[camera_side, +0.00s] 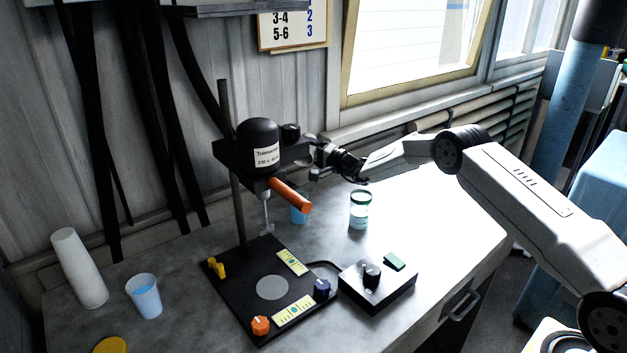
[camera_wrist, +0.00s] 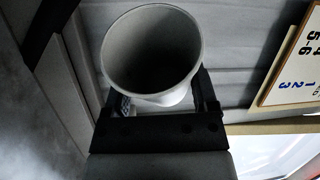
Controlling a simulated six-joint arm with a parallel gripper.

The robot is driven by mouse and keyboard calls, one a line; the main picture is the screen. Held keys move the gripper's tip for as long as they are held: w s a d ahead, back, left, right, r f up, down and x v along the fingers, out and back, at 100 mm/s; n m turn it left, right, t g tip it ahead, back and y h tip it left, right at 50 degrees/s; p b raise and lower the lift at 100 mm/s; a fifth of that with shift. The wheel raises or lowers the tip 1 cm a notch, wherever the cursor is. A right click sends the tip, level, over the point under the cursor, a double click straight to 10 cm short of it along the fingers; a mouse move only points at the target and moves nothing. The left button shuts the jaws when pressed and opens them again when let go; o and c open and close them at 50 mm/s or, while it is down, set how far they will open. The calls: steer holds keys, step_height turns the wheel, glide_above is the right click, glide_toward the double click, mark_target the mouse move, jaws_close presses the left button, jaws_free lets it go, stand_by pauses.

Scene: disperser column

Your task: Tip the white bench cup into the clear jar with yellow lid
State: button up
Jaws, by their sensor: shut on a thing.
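My gripper (camera_wrist: 156,98) is shut on the white cup (camera_wrist: 185,28), which sits between the two dark fingers in the wrist view. The cup's round mouth faces the camera and its inside is dark, so its contents cannot be made out. In the side view my gripper (camera_side: 322,170) is beside the disperser head, and the cup is hidden there. A clear jar with pale blue liquid (camera_side: 146,300) stands open at the left of the bench. A yellow lid (camera_side: 110,345) lies near it at the bottom edge.
The disperser motor (camera_side: 259,143) with an orange handle (camera_side: 290,195) stands above a black base plate (camera_side: 228,285). A green-rimmed glass (camera_side: 360,211) and a blue vessel (camera_side: 299,209) stand behind. A control box (camera_side: 352,290) is right; a tilted white cylinder (camera_side: 78,268) is left.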

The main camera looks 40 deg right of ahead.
mark_target(308, 135)
steer(key=shift+a, duration=0.1)
stand_by(0.4)
